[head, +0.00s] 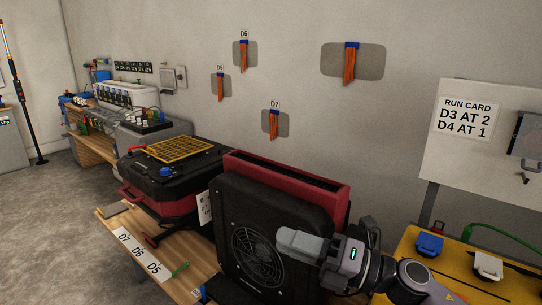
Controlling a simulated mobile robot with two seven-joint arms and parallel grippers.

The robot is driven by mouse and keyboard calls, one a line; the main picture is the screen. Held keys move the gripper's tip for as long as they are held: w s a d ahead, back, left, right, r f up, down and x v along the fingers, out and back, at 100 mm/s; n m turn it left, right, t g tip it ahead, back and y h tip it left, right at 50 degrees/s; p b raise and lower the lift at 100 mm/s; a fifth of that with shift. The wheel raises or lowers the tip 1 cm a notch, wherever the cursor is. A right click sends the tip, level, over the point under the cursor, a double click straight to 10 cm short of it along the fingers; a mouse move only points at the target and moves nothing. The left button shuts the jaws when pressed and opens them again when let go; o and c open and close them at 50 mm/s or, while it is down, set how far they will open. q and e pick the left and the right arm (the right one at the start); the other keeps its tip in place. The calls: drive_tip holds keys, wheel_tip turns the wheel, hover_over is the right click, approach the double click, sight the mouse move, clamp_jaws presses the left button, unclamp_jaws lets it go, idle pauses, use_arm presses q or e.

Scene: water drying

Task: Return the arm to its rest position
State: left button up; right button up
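My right gripper (282,241) comes in from the lower right, with its grey fingers pointing left in front of a black fan unit. The fingers overlap in this view, so I cannot tell whether they are apart or shut, and no held object shows. My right arm (408,284) bends at the lower right. My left gripper is out of view.
The black fan unit (230,215) and a red-and-black machine (135,195) crowd the wooden bench (205,257). A yellow case (405,245) with blue and white clips stands at right. A run card (468,120) and orange-strip wall pads (375,62) are behind.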

drive_tip(key=s+d+f+m+t+h, duration=0.2)
drive_tip(key=d+f+m+t+h, duration=0.25)
drive_tip(key=f+m, duration=0.55)
drive_tip(key=s+d+f+m+t+h, duration=0.2)
drive_tip(key=d+f+m+t+h, duration=0.35)
drive_tip(key=m, duration=0.95)
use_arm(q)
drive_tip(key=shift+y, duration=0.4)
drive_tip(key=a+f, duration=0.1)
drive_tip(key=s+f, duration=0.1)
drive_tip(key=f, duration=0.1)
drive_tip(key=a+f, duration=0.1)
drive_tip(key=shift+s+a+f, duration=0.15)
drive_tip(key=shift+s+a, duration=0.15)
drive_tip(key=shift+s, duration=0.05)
use_arm(e)
drive_tip(key=s+d+f+m+g+h, duration=0.2)
drive_tip(key=s+f+m+g+h, duration=0.1)
drive_tip(key=s+f+m, duration=0.2)
drive_tip(key=s+d+f+m+g+h, duration=0.3)
drive_tip(key=s+f+m, duration=0.2)
drive_tip(key=s+f, duration=0.5)
wheel_tip(320, 180, down, 2)
drive_tip(key=shift+s+d+f+g, duration=0.15)
drive_tip(key=shift+d+f+g, duration=0.05)
drive_tip(key=shift+d+g, duration=0.1)
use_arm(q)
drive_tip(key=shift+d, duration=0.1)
